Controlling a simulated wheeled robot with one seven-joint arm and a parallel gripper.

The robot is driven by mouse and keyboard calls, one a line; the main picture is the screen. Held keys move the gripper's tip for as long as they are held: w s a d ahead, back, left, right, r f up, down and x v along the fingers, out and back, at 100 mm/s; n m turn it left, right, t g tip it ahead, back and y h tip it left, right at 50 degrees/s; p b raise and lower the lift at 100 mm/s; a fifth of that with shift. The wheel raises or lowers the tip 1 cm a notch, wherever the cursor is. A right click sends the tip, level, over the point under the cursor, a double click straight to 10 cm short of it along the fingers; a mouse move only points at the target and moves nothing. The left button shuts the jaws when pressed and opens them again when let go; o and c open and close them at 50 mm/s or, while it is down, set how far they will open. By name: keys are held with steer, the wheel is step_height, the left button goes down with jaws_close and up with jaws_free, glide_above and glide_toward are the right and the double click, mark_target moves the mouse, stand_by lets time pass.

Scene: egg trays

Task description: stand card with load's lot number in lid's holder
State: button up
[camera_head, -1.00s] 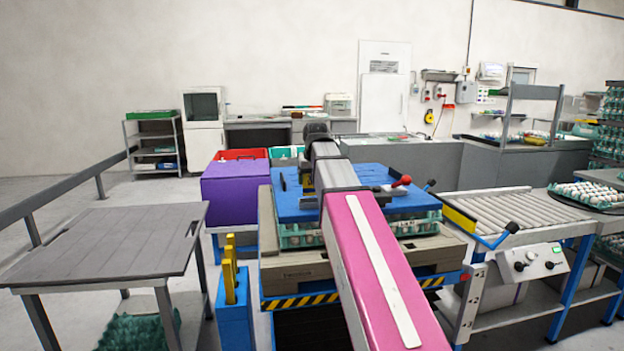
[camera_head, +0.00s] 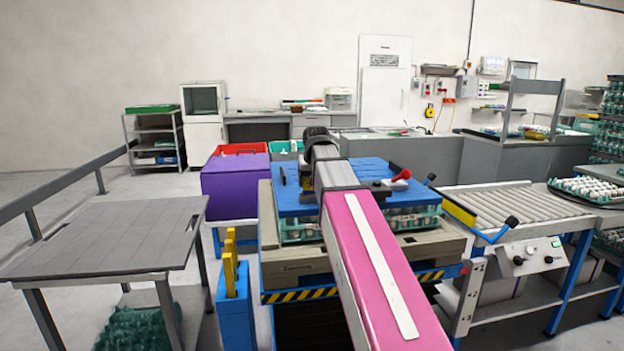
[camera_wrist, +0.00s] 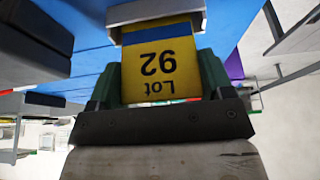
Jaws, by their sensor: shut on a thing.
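My gripper (camera_wrist: 160,82) is shut on a yellow card (camera_wrist: 163,75) in the wrist view. The card has a blue stripe and reads "Lot 92", upside down in this picture. Its striped end is at a grey metal holder (camera_wrist: 150,11) on the blue lid (camera_wrist: 83,55); I cannot tell how deep it sits in the slot. In the head view the lid (camera_head: 370,172) lies on the load of green egg trays (camera_head: 425,220). I cannot read a lot number on the load.
A red-knobbed clamp (camera_head: 401,175) stands on the lid's right side. A blue post box with yellow pieces (camera_head: 230,275) stands front left. A purple bin (camera_head: 235,188) is behind left, a roller conveyor (camera_head: 500,207) right. The grey table (camera_head: 105,240) at left is clear.

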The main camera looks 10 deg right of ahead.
steer(key=shift+f, duration=0.55)
steer(key=o, duration=0.9)
